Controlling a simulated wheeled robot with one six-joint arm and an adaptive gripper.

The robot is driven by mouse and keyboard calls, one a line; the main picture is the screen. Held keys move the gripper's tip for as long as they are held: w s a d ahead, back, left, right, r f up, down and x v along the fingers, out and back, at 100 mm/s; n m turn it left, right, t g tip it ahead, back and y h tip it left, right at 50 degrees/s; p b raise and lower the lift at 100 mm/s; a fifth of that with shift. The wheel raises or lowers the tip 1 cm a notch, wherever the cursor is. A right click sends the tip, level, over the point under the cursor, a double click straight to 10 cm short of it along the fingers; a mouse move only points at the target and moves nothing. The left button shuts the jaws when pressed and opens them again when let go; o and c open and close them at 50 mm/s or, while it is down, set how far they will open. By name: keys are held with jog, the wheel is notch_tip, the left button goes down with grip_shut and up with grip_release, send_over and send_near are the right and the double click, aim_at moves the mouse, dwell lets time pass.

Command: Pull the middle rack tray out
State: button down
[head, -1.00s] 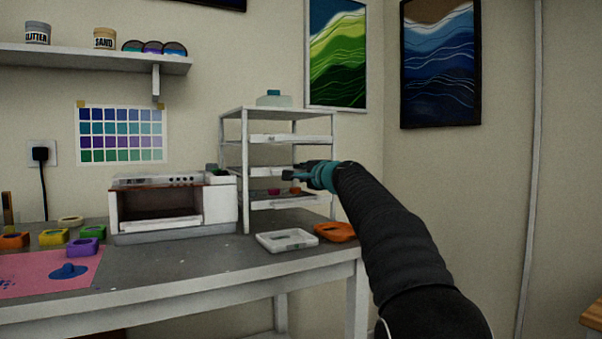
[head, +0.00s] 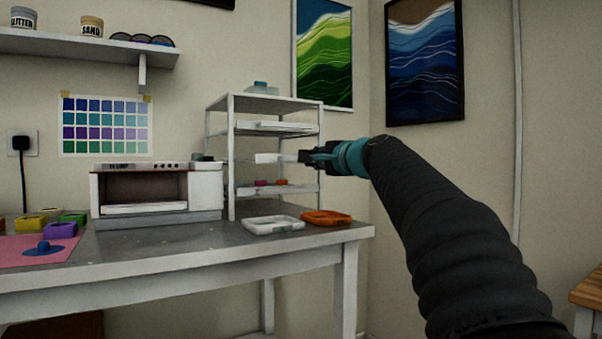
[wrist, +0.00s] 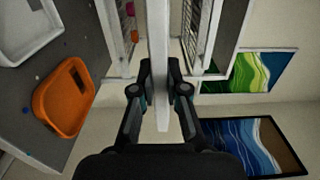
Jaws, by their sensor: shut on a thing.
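The white rack (head: 232,170) stands at the right end of the workbench. Its middle tray (head: 275,158) shows as a short white edge at mid height, and its near end reaches my gripper (head: 308,156). In the wrist view the tray (wrist: 158,30) is a pale bar running between the fingers. My gripper (wrist: 160,80) is shut on it from both sides. How far the tray extends out of the rack is hard to tell. The upper tray (head: 272,126) and lower tray (head: 250,191) are in the rack; the lower one holds small pink and orange pieces.
A white tray (head: 272,225) and an orange tray (head: 327,217) lie on the bench (head: 190,245) below my gripper. A small white oven (head: 205,190) stands left of the rack.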

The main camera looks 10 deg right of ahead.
jog(key=b+v, duration=0.1)
jog(key=v, duration=0.2)
jog(key=shift+s+d, duration=0.15)
jog(key=shift+s, duration=0.15)
jog(key=c, duration=1.2)
grip_release()
jog(key=shift+o, duration=0.2)
jog(key=v, duration=1.2)
